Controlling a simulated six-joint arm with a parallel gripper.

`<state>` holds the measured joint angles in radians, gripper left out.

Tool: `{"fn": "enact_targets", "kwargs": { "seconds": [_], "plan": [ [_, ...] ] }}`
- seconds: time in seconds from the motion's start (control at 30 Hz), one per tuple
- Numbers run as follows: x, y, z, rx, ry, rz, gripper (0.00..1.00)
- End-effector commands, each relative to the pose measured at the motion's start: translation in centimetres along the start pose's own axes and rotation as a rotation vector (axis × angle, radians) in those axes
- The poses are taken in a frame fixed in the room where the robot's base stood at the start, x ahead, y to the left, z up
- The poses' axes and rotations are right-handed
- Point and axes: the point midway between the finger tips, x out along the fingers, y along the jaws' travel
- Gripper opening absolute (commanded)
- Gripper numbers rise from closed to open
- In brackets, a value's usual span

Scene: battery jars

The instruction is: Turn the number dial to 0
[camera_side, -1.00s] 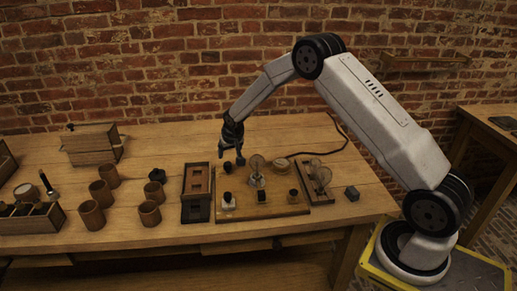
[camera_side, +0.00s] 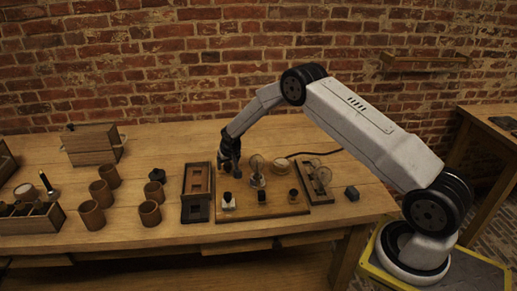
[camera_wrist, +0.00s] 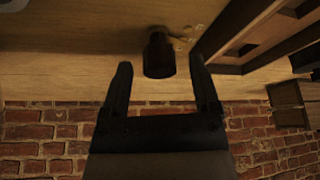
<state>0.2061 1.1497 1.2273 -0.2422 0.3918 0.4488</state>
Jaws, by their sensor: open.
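A dark cylindrical knob (camera_wrist: 159,56) stands between the two fingers of my open gripper (camera_wrist: 160,68) in the wrist view, with gaps on both sides. It appears to be a knob on the wooden board (camera_side: 285,208); no number marks are legible, so I cannot tell its setting. In the side view my gripper (camera_side: 229,168) is low over the board's back left part and covers the knob there. Other small dark knobs stand at the board's front, one on a white base (camera_side: 228,202).
A dark slotted frame (camera_side: 197,182) stands close left of the board. A round glass piece (camera_side: 257,165) rises just right of my gripper. Several wooden cups (camera_side: 150,213) stand farther left.

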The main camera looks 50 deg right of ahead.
Motion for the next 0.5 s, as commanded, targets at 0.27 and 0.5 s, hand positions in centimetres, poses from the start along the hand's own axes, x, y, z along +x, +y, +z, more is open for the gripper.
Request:
{"fn": "enact_targets", "kwargs": {
  "seconds": [0.27,0.5],
  "plan": [
    [0.29,0.03,0.05,0.0,-0.001,0.0,0.79],
    [0.27,0.02,0.04,0.0,-0.001,0.0,0.31]
  ]
}}
